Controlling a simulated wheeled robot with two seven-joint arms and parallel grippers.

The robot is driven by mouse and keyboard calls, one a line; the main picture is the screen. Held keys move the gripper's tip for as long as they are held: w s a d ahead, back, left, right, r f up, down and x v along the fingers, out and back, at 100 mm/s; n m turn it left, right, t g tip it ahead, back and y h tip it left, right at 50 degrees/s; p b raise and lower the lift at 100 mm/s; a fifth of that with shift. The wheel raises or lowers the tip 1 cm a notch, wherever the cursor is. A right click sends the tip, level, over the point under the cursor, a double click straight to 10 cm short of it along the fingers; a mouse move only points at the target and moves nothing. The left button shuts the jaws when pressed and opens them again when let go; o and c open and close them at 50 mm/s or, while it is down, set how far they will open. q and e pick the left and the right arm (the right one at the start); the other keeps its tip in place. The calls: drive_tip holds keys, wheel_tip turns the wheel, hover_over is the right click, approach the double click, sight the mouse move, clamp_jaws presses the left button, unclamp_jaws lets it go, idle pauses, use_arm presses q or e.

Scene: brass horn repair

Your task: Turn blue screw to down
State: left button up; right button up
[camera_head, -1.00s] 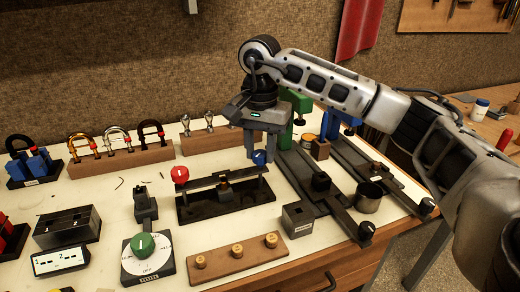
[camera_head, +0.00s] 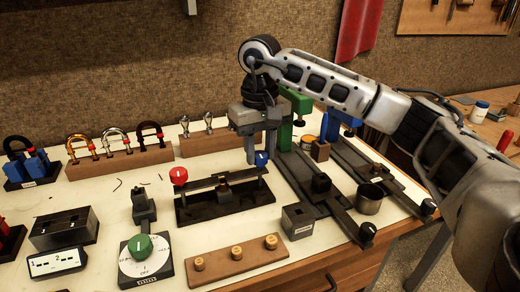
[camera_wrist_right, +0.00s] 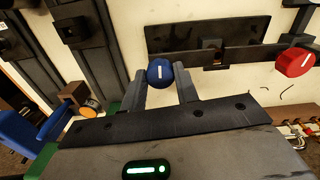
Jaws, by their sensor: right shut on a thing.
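The blue screw (camera_head: 262,159) is a round knob with a white line on its face, at the right end of a dark bar fixture (camera_head: 225,205). My right gripper (camera_head: 261,152) comes down from above, with its fingers around the blue screw. In the right wrist view, the blue screw (camera_wrist_right: 160,73) sits between the two fingers (camera_wrist_right: 161,85), and its white line runs nearly up and down the picture. A red screw (camera_head: 179,176) with a white line stands at the bar's left end; it also shows in the wrist view (camera_wrist_right: 296,62). My left gripper is not in view.
A green clamp (camera_head: 299,104) and a blue clamp (camera_head: 337,126) stand close to the right of my gripper. Dark rails (camera_head: 345,205) lie right of the fixture. A green dial (camera_head: 138,246) and a wooden peg board (camera_head: 238,263) are in front.

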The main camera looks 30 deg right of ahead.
sight(260, 154)
drive_tip(key=shift+r+n, duration=0.15)
drive_tip(key=shift+n, duration=0.45)
drive_tip(key=o, duration=1)
drive_tip(key=shift+c, duration=0.2)
use_arm(q)
drive_tip(key=p, duration=0.1)
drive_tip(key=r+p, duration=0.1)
drive_tip(key=p, duration=0.1)
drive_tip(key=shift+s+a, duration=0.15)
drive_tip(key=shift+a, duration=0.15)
use_arm(e)
wheel_tip(260, 154, up, 16)
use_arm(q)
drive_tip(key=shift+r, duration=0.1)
